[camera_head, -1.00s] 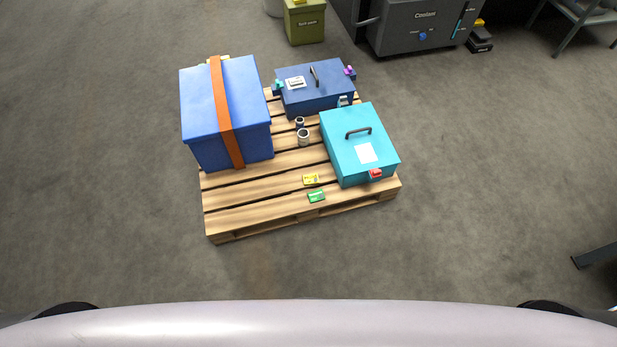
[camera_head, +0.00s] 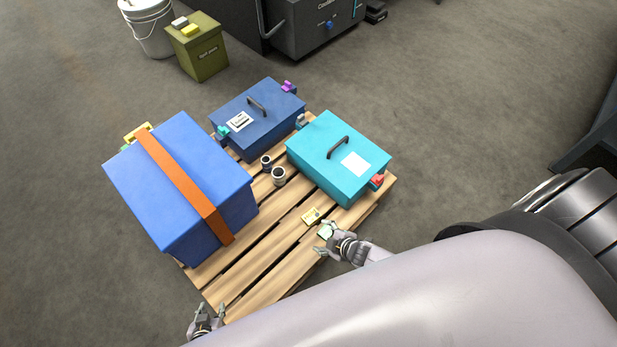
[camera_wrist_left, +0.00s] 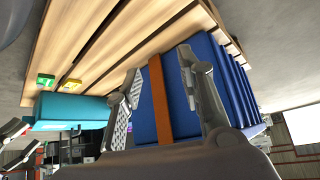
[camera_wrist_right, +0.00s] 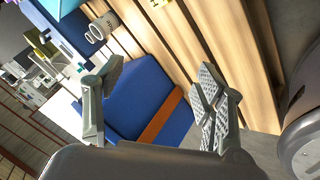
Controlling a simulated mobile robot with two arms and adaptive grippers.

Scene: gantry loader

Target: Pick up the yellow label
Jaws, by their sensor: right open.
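The yellow label (camera_head: 312,216) lies flat on the front boards of the wooden pallet (camera_head: 262,284), beside a green label (camera_head: 325,230). It also shows in the left wrist view (camera_wrist_left: 69,86) and, cut by the top edge, in the right wrist view (camera_wrist_right: 158,3). My right gripper (camera_head: 322,242) is open and empty at the pallet's front edge, just below the green label, partly covering that label's surroundings. My left gripper (camera_head: 209,311) is open and empty at the pallet's near left corner, well away from the yellow label.
A large blue box (camera_head: 175,180) with an orange strap stands on the pallet's left. A dark blue case (camera_head: 262,125) and a teal case (camera_head: 325,150) stand behind and right. Two small cups (camera_head: 278,177) stand between them. The front boards are mostly clear.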

